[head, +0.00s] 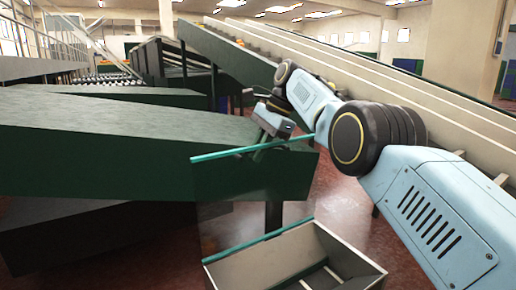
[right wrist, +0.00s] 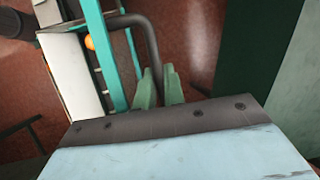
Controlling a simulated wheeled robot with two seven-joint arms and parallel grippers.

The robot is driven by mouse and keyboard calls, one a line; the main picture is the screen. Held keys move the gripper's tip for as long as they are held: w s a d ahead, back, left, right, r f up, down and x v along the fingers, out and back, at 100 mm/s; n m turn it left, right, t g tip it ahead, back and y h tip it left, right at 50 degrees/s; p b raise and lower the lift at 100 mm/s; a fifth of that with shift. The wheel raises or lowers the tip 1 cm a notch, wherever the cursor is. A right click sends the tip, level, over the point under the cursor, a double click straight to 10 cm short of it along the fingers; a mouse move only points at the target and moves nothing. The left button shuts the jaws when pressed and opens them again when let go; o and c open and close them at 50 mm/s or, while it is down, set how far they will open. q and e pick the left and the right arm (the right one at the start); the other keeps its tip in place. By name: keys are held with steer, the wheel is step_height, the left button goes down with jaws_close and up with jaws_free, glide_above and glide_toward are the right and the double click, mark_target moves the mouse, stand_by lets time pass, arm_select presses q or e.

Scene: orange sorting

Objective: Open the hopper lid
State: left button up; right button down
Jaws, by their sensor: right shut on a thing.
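The hopper (head: 228,270) is a pale open-topped box at the bottom of the head view. Its lid is a clear panel with teal edge strips (head: 265,240); it stands raised at a steep tilt above the hopper's rear edge. My right gripper (head: 260,152) is at the lid's upper teal strip. In the right wrist view, its pale green fingers (right wrist: 159,88) are shut on the lid's grey bent handle (right wrist: 151,38), beside a teal strip (right wrist: 106,55). The hopper's white wall (right wrist: 72,75) is to the left there. My left gripper is out of view.
A large green chute (head: 120,125) fills the left, close behind the lid. A long sloped conveyor (head: 400,85) runs behind my right arm. An orange (right wrist: 90,42) shows by the hopper wall. Reddish floor (head: 350,205) is bare right of the lid.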

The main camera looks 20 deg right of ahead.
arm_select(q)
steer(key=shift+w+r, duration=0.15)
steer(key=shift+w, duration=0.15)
arm_select(e)
steer(key=shift+w+r, duration=0.1)
steer(key=shift+w, duration=0.15)
steer(key=c, duration=1.5)
jaws_free()
